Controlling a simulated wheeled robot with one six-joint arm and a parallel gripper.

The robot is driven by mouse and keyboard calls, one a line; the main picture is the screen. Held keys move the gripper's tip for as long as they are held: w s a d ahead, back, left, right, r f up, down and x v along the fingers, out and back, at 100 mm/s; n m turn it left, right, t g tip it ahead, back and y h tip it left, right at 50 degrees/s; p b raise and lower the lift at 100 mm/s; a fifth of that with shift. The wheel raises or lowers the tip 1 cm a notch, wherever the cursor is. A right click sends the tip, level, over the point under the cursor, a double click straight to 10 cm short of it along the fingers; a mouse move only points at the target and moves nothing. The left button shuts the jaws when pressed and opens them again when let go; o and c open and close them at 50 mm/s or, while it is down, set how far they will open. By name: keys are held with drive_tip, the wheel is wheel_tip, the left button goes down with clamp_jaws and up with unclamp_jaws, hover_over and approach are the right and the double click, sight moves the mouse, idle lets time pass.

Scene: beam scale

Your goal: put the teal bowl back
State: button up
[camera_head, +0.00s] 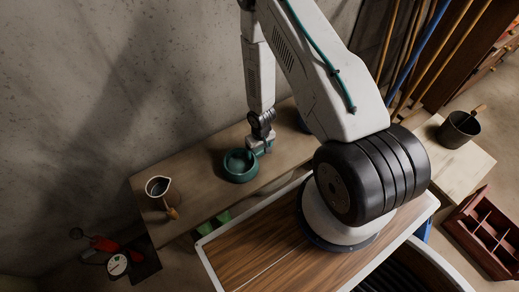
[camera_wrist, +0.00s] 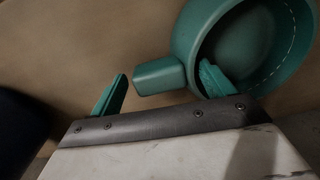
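The teal bowl (camera_head: 240,166) sits upright on the wooden bench (camera_head: 195,162) against the wall. In the wrist view the bowl (camera_wrist: 282,85) is at the upper right, with its blocky teal handle (camera_wrist: 158,78) pointing left. My gripper (camera_head: 261,146) is at the bowl's right side in the head view. In the wrist view my gripper (camera_wrist: 163,70) has its two teal fingers apart, with the handle lying across the space between them. The right finger overlaps the bowl's wall in the picture. I cannot tell whether either finger touches it.
A metal cup (camera_head: 157,186) with a wooden handle stands at the bench's left end. A dark blue object (camera_head: 303,123) is partly hidden behind my arm. A dark pot (camera_head: 460,129) stands on a pale table at right, near a red divided box (camera_head: 490,230).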

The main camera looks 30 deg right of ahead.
drive_tip(key=shift+d+r, duration=0.15)
drive_tip(key=shift+r, duration=3.65)
wheel_tip(320, 180, up, 32)
drive_tip(key=w+d+r+t+h, duration=0.1)
drive_tip(key=d+h, duration=0.2)
drive_tip(key=s+a+r+y, duration=0.1)
drive_tip(key=s+a+r, duration=0.4)
drive_tip(key=s+r, duration=0.4)
drive_tip(key=s+a+r+y, duration=0.1)
drive_tip(key=s+a+r, duration=0.4)
drive_tip(key=s+r, duration=0.5)
drive_tip(key=s, duration=0.4)
drive_tip(key=shift+y, duration=0.3)
